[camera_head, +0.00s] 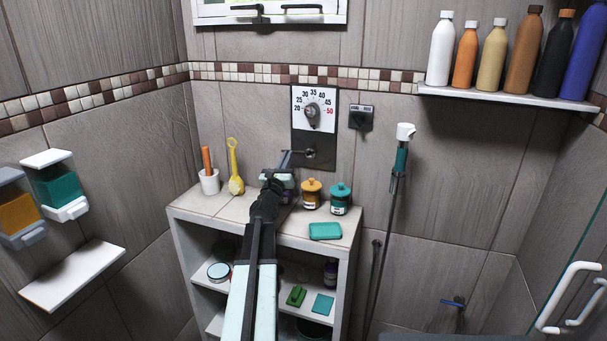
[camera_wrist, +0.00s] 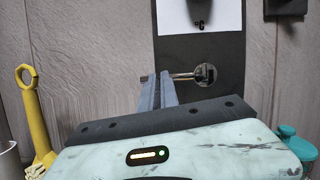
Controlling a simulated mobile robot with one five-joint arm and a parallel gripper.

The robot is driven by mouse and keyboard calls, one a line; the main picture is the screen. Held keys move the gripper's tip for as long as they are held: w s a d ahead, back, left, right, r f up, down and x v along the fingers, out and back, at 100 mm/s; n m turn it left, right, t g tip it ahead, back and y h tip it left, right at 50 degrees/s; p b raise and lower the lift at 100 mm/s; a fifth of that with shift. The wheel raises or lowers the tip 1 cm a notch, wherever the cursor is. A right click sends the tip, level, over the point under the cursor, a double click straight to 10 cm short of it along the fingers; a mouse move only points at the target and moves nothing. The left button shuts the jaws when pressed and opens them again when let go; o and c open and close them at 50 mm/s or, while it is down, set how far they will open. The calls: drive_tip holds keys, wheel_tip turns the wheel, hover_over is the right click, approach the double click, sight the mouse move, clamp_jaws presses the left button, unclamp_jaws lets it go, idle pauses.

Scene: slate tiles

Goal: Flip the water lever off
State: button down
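The water lever (camera_wrist: 186,76) is a short metal bar. It points left from a round pivot (camera_wrist: 205,74) low on the black wall panel. In the head view the lever (camera_head: 299,152) lies near level beneath the temperature dial (camera_head: 313,113). My gripper (camera_wrist: 158,77) is at the lever's free left end, its two fingers close together with nothing visible held. The lever's tip meets the edge of the right finger in the wrist view; whether they touch I cannot tell. In the head view my gripper (camera_head: 284,160) is over the shelf unit, in front of the panel.
Below my gripper, the shelf unit (camera_head: 190,207) bears a cup (camera_head: 208,182), a yellow brush (camera_head: 235,178), an orange jar (camera_head: 312,194) and a teal jar (camera_head: 340,199). A small black switch plate (camera_head: 361,118) is right of the panel. A shower wand (camera_head: 401,158) stands further right.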

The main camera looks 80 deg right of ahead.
drive_tip(key=shift+s, duration=0.2)
drive_tip(key=shift+a+f, duration=0.15)
drive_tip(key=shift+f, duration=0.05)
drive_tip(key=r+b+v, duration=0.1)
drive_tip(key=b+v, duration=0.1)
drive_tip(key=v, duration=0.7)
drive_tip(key=shift+w+a, duration=0.25)
drive_tip(key=shift+a, duration=0.05)
drive_tip(key=shift+w+f, duration=0.1)
drive_tip(key=shift+w, duration=0.15)
